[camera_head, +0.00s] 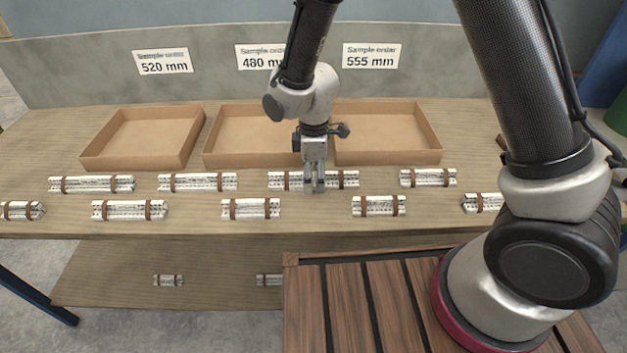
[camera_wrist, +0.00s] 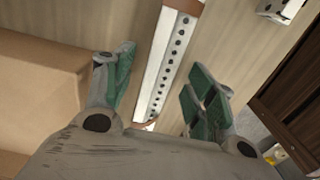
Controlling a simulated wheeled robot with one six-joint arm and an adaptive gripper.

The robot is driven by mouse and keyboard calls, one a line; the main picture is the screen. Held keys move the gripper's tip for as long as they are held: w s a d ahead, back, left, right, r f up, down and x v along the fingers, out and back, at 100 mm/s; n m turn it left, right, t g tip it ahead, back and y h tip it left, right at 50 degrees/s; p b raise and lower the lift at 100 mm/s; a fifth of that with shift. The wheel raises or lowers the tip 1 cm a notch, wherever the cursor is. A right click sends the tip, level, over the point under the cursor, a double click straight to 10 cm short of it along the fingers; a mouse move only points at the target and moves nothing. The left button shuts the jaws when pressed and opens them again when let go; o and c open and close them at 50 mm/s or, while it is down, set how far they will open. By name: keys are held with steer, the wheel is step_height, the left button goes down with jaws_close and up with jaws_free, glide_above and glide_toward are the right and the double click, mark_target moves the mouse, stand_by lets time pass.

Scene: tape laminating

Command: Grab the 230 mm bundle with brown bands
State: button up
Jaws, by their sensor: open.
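Several silvery bundles with brown bands lie in two rows on the table; no lengths are marked on them, so I cannot tell which is 230 mm. My gripper (camera_head: 314,187) is over the middle of a long bundle (camera_head: 290,180) in the back row, hiding part of it. In the wrist view my gripper (camera_wrist: 163,82) is open, with green pads on either side of this bundle (camera_wrist: 166,65). It lies lengthwise between the fingers, with a brown band (camera_wrist: 184,5) near its upper end. Whether the pads are level with it or above it is unclear.
Other back-row bundles lie left (camera_head: 198,182) and right (camera_head: 428,177); front-row bundles (camera_head: 250,208) lie close in front. Open cardboard trays (camera_head: 100,162) stand behind, under signs reading 520, 480 and 555 mm. A lower shelf (camera_head: 215,265) holds two more bundles.

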steer(key=shift+f, duration=0.35)
jaws_close()
steer(key=shift+r, duration=0.1)
